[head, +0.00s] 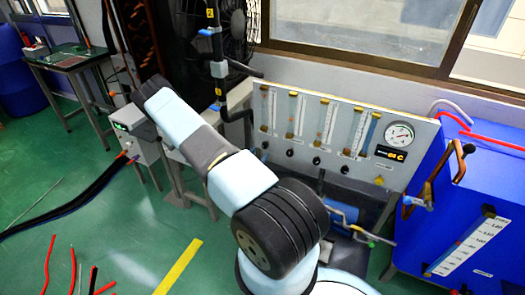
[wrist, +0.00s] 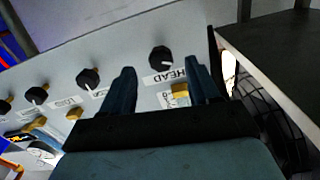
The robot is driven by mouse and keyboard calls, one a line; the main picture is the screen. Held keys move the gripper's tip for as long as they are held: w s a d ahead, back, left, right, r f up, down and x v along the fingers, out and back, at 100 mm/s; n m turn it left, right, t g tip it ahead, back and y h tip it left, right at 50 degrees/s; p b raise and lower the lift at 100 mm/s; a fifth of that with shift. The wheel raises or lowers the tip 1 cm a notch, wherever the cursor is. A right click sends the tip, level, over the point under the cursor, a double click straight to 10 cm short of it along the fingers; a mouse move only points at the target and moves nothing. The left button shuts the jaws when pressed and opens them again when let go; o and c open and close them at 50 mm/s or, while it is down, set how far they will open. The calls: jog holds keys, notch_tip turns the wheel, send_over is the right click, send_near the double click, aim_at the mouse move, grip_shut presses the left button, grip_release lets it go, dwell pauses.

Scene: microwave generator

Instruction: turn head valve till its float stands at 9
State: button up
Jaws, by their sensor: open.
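The head valve (wrist: 160,58) is a black knob on the pale panel, with a HEAD label just below it in the wrist view. In the head view the same knob (head: 265,145) is the leftmost in the row, under the leftmost float tube (head: 267,107). The float and its scale are too small to read. My gripper (wrist: 160,64) is open and empty in the wrist view. Its two dark fingers stand on either side of the knob in the picture; I cannot tell the depth between them and it. The gripper cannot be made out in the head view.
Other black knobs (wrist: 88,79) sit along the panel to the left in the wrist view. A dark shelf-like slab (wrist: 275,50) is close on the right. A round gauge (head: 399,134) and a blue tank (head: 450,190) stand to the right in the head view.

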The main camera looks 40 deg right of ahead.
jog(key=v, duration=0.7)
jog(key=shift+s+a, duration=0.15)
jog(key=shift+a, duration=0.2)
